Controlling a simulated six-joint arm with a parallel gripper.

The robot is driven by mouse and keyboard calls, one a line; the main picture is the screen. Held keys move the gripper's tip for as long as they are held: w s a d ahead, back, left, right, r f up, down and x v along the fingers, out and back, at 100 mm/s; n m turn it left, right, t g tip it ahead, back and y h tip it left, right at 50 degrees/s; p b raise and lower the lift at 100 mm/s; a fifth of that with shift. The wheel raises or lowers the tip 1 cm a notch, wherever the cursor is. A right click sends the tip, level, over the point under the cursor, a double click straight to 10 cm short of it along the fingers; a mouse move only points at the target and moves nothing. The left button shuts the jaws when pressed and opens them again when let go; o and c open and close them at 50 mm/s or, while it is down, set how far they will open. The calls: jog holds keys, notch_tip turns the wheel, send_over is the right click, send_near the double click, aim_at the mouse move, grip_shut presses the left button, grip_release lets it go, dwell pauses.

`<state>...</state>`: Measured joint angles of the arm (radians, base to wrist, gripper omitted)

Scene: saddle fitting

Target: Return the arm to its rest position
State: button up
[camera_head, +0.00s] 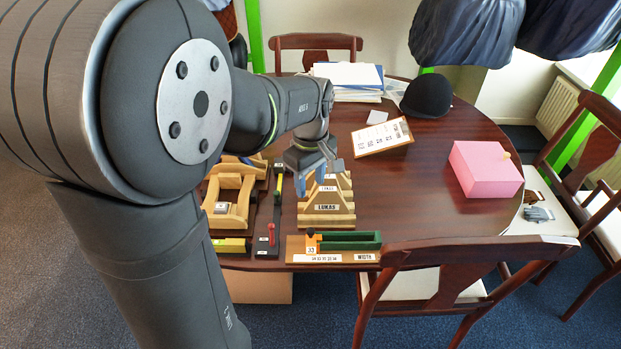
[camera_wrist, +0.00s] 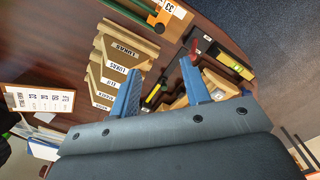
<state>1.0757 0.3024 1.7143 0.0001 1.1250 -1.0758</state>
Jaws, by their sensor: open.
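My gripper (camera_head: 313,168) is above the table, near the back of a row of wooden stands, with its blue fingers apart. In the wrist view my gripper (camera_wrist: 161,84) shows two blue fingers spread with nothing held between them. The wooden stands (camera_head: 327,209) are triangular, one behind another, with name labels; the front one reads LUKAS. They also show in the wrist view (camera_wrist: 110,66), left of the fingers. My arm crosses the left half of the head view and hides part of the table.
A wooden frame (camera_head: 238,214) and a black strip with a red piece (camera_head: 268,240) lie left of the stands. A width gauge with a green bar (camera_head: 345,241) lies in front. A clipboard (camera_head: 382,137), black helmet (camera_head: 427,97) and pink box (camera_head: 485,170) are beyond. The table's right-centre is clear.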

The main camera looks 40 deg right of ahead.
aim_at(311, 230)
jog(key=shift+r, duration=0.1)
dwell(0.6)
notch_tip(311, 230, down, 17)
jog(key=shift+f, duration=0.2)
dwell(0.4)
jog(key=shift+r, duration=0.1)
